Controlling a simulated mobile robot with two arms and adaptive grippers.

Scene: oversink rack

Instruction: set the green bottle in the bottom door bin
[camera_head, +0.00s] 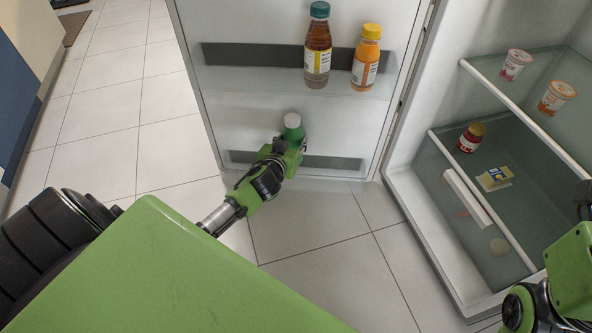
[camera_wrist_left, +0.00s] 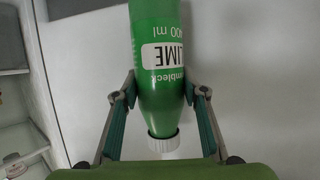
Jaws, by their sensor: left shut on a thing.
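The green bottle (camera_head: 293,133) has a white cap and stands roughly upright at the lower part of the open fridge door. In the left wrist view the bottle (camera_wrist_left: 156,85) shows a white label reading LIME, 400 ml. My left gripper (camera_head: 291,150) is shut on the bottle, with a finger on each side of it in the left wrist view. The bottom door bin (camera_head: 338,162) is a clear bin with a dark strip behind it. The gripper hides the bottle's base, so I cannot tell whether it touches the bin floor.
The upper door bin (camera_head: 240,80) holds a teal-capped brown bottle (camera_head: 317,48) and an orange bottle (camera_head: 366,60). The bottom bin looks clear right of my gripper.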

